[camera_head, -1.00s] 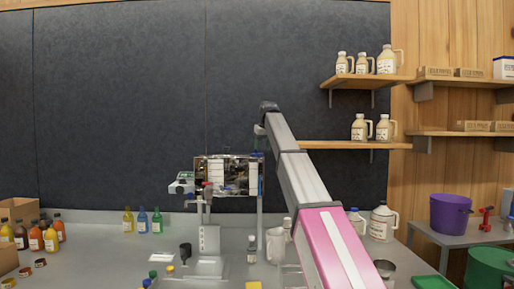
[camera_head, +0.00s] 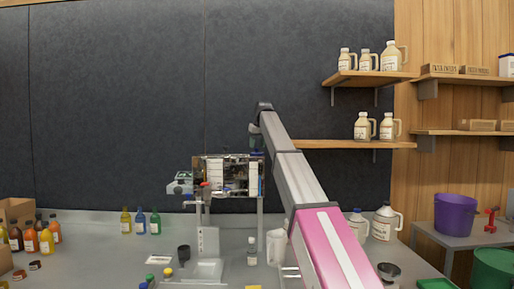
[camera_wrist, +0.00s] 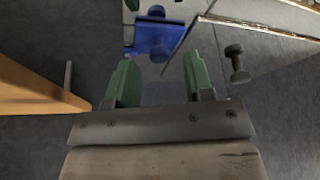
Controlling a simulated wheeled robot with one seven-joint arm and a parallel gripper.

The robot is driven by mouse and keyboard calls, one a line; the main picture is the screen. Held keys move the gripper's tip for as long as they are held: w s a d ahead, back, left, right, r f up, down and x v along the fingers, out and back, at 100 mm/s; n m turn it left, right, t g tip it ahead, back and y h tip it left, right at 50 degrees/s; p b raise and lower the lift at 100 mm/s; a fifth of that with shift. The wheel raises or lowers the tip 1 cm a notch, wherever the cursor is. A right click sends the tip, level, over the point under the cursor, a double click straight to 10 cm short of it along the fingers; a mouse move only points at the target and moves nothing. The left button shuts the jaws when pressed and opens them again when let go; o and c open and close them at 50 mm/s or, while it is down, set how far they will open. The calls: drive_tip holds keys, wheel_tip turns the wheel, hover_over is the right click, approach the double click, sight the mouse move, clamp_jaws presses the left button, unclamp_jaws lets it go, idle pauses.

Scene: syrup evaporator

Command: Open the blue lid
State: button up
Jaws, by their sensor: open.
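A blue part (camera_wrist: 154,38), which looks like the blue lid with a rounded knob, is at the top middle of the wrist view, beside a clear panel edge. My gripper (camera_wrist: 160,60) has two green fingers standing apart with nothing between them. The blue part is just beyond the fingertips, apart from them. In the head view, my gripper is small and dark at the end of my arm, over the right end of the box-like apparatus (camera_head: 228,176). A small blue spot shows there, too small to make out.
A dark round knob on a stem (camera_wrist: 235,62) stands right of the fingers. A wooden shelf (camera_wrist: 35,90) is at the left of the wrist view. Bottles (camera_head: 40,238) and a white jug (camera_head: 384,222) stand on the counter (camera_head: 100,262). Loaded shelves (camera_head: 350,145) are at the right.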

drive_tip(key=shift+x, duration=0.8)
drive_tip(key=shift+c, duration=0.3)
clamp_jaws()
